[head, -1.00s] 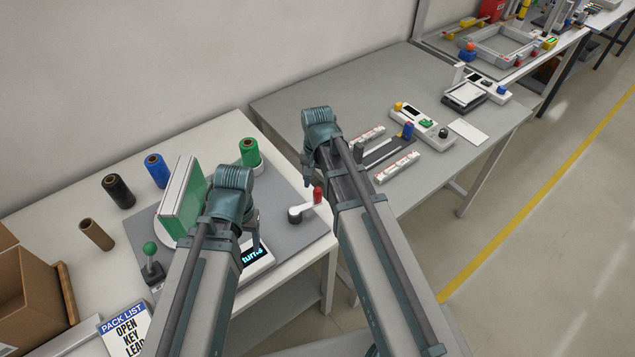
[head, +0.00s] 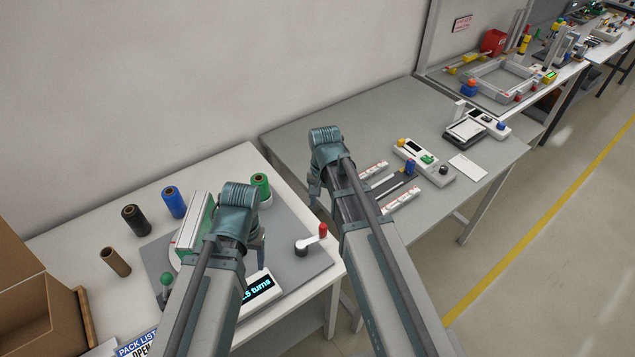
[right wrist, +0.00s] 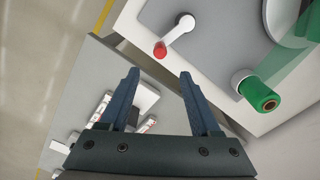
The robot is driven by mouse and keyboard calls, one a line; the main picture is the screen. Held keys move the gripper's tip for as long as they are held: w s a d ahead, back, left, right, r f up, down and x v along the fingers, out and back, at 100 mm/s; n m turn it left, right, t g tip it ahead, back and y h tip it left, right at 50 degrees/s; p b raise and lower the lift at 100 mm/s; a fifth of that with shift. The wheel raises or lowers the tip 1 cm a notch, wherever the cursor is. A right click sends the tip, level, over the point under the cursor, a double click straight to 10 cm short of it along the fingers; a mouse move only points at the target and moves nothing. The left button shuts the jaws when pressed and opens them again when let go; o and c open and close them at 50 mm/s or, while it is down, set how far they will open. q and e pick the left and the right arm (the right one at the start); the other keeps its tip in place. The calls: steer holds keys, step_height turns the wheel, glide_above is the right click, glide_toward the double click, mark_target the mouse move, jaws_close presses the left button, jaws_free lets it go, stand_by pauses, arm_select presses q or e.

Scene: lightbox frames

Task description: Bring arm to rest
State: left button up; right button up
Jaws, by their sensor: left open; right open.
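My left gripper (head: 258,240) hangs over the white bench, beside the crank machine's lit display (head: 258,288); my own wrist hides most of it. My right gripper (head: 314,190) is near the gap between the white and grey benches, partly hidden by its arm. In the right wrist view its two dark fingers (right wrist: 160,84) are spread wide with nothing between them. The red-knobbed crank (head: 312,240) stands apart from both grippers, and it also shows beyond the fingers in the right wrist view (right wrist: 178,32).
Black (head: 135,220), blue (head: 174,202) and green (head: 261,187) spools stand on the white bench, with a brown core (head: 116,262) and a cardboard box (head: 40,318) at left. The grey bench (head: 330,112) holds boxes and a control panel (head: 425,160). The floor at right is clear.

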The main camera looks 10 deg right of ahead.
arm_select(q)
step_height(320, 180, down, 8)
steer(key=b, duration=0.8)
steer(key=shift+f, duration=0.15)
arm_select(e)
steer(key=s+a+f+n, duration=0.4)
steer(key=s+a+n, duration=0.1)
steer(key=s, duration=0.1)
steer(key=s+a+f+n+h, duration=0.1)
steer(key=s+a+f+n, duration=0.3)
steer(key=s, duration=0.3)
steer(key=shift+s+a+n, duration=0.25)
steer(key=shift+a+n, duration=0.4)
steer(key=shift+n, duration=0.25)
arm_select(q)
steer(key=shift+c, duration=0.3)
arm_select(e)
steer(key=shift+f, duration=0.1)
